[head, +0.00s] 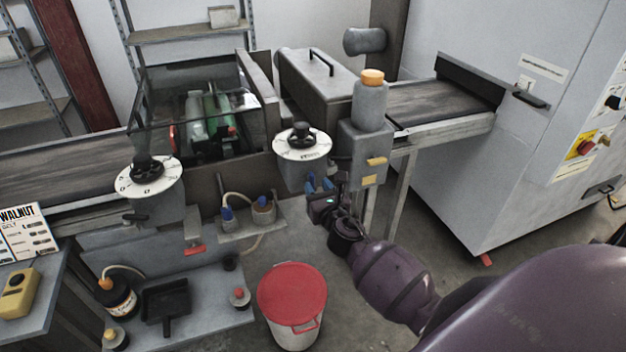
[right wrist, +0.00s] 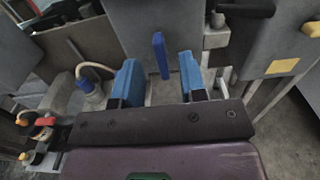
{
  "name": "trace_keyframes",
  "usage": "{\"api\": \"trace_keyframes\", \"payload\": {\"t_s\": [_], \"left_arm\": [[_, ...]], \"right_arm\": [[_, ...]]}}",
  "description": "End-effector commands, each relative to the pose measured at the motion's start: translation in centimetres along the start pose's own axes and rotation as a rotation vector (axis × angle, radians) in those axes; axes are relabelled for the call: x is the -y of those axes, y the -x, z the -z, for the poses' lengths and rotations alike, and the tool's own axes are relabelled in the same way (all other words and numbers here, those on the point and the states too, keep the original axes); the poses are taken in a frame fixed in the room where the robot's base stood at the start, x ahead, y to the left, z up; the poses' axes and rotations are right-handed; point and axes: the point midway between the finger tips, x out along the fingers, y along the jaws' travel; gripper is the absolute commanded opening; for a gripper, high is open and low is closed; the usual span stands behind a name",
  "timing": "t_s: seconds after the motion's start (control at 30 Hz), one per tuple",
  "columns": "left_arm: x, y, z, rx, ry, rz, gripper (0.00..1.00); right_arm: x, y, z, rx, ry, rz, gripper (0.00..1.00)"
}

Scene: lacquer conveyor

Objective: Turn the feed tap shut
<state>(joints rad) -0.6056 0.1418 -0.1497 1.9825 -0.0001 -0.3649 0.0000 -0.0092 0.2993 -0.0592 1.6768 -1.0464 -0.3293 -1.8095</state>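The feed tap looks to be the upright blue lever (right wrist: 160,56) in the right wrist view, under the grey housing of the middle dial. My right gripper (right wrist: 158,68) is open, with its two blue fingers on either side of the lever and a gap to it on both sides. How deep the lever sits between the fingers is unclear. In the head view my right gripper (head: 320,186) is below the dial housing, left of the grey post; the lever cannot be told apart from the blue fingers there. My left gripper is not in view.
A white dial with a black knob (head: 302,142) stands above the gripper. The grey post with an orange cap (head: 370,105) is close on the right. A blue-topped fitting with a hose (right wrist: 92,92) is on the left. A red-lidded bin (head: 292,292) stands on the floor below.

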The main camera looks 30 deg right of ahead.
Motion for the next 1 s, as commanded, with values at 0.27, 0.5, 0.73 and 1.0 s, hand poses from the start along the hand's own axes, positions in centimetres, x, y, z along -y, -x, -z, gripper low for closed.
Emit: {"api": "trace_keyframes", "payload": {"t_s": [0.27,0.5,0.73,1.0], "left_arm": [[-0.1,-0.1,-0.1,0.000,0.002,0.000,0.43],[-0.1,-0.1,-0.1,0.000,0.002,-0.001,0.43],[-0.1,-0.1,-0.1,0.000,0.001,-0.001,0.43],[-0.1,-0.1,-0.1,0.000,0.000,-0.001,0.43]], "right_arm": [[0.0,-3.2,0.0,0.000,-0.001,0.000,0.38],[0.0,-3.8,0.0,-0.001,-0.001,0.000,0.38],[0.0,-3.8,0.0,-0.001,-0.001,0.000,0.29],[0.0,-3.8,0.0,-0.001,-0.001,0.000,0.00]]}}
